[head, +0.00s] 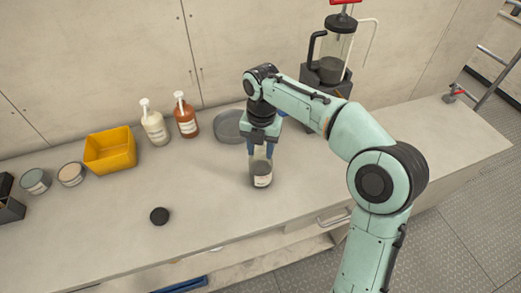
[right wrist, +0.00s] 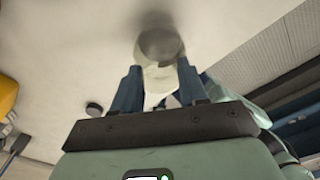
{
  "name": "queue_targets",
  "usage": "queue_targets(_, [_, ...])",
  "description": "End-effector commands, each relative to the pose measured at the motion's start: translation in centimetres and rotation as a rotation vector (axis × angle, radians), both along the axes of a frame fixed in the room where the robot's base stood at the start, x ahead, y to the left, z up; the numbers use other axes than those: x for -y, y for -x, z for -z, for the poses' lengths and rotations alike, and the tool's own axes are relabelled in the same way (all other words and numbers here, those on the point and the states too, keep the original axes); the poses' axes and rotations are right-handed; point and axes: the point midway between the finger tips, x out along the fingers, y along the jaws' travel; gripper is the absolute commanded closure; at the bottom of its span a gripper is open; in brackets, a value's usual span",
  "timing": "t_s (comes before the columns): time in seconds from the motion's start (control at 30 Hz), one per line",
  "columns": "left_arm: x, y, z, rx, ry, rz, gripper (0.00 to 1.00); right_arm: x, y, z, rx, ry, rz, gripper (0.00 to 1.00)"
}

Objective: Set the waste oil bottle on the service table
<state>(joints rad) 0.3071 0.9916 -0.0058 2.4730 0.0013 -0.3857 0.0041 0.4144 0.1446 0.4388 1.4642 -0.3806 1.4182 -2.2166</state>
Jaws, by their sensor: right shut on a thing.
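The waste oil bottle (head: 262,174) is a clear bottle with dark contents and a pale label. It is upright over the middle of the long grey service table (head: 215,205), and I cannot tell whether its base touches the top. My right gripper (head: 262,152) points down and is shut on the bottle's upper part. In the right wrist view the bottle (right wrist: 160,50) is between the two blue fingers (right wrist: 158,85), with a dark shadow beside its far end. My left gripper is not in view.
A black disc (head: 159,216) lies left of the bottle. Behind stand a yellow bin (head: 109,150), white (head: 154,124) and orange (head: 186,116) pump bottles, and a round grey dish (head: 229,126). Two tins (head: 36,181) (head: 71,174) are farther left.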

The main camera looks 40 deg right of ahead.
Motion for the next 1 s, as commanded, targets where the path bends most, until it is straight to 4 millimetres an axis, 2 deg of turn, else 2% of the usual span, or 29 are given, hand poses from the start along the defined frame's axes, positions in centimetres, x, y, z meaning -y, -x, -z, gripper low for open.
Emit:
queue_targets(0.43, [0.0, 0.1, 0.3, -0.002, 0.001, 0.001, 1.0, 0.0, 0.0, 0.8, 0.001, 0.0, 0.0, 1.0])
queue_targets(0.47, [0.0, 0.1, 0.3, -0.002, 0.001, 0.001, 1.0, 0.0, 0.0, 0.8, 0.001, 0.0, 0.0, 0.51])
queue_targets(0.5, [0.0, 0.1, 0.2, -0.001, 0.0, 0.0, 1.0, 0.0, 0.0, 0.7, 0.001, 0.0, 0.0, 0.38])
queue_targets(0.53, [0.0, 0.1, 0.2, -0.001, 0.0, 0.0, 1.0, 0.0, 0.0, 0.7, 0.001, 0.0, 0.0, 0.32])
queue_targets(0.83, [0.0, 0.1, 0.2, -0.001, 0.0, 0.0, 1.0, 0.0, 0.0, 0.6, 0.001, 0.0, 0.0, 0.32])
queue_targets(1.0, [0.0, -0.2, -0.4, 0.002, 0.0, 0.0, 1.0, 0.0, -0.2, -1.3, 0.006, 0.001, 0.0, 0.32])
